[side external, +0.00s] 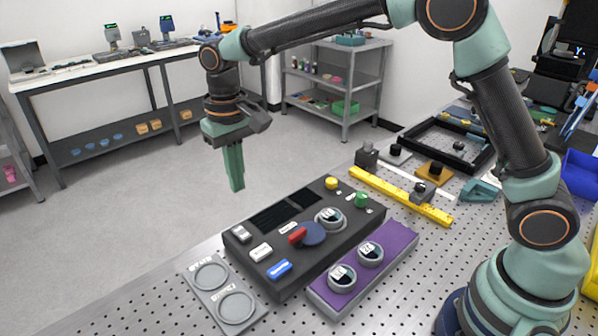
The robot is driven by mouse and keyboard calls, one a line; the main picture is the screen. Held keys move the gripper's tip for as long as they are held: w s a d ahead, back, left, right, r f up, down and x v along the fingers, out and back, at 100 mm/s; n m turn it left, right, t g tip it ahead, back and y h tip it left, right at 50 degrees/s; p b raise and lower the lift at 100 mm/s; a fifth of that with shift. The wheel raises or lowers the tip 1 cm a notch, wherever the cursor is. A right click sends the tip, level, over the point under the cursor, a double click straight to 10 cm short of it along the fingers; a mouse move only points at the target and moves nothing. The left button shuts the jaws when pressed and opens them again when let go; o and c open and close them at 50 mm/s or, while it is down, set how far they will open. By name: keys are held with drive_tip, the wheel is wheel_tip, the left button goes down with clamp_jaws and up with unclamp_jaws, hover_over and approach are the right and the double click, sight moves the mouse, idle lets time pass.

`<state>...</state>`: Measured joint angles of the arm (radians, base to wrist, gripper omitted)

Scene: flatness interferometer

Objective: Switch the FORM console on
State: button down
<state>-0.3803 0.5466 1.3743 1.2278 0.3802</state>
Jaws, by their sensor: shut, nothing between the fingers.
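The dark console (335,250) lies on the perforated table. It has dark screens (285,212), a red-handled switch on a blue disc (313,235), a round dial (329,218), a yellow button (331,183), a green knob (361,199), two white rockers (261,252) and a blue rocker (279,269). Its lettering is too small to read, so I cannot tell which control is the power switch. My gripper (237,187) points down with its green fingers shut and empty. In the picture it is above and left of the console, apart from it.
A purple tray (400,250) with two round labelled pieces lies in front of the console. A grey plate with two rings (221,292) lies to its left. A yellow rail (400,195), small fixtures and a black frame (441,145) stand behind, to the right.

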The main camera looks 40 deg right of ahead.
hover_over(244, 235)
wheel_tip(244, 235, down, 7)
drive_tip(key=shift+s+f, duration=0.1)
drive_tip(key=shift+s, duration=0.05)
drive_tip(key=shift+w+r, duration=0.35)
drive_tip(key=shift+w, duration=0.4)
wheel_tip(244, 235, up, 14)
drive_tip(key=w, duration=0.2)
idle(0.5)
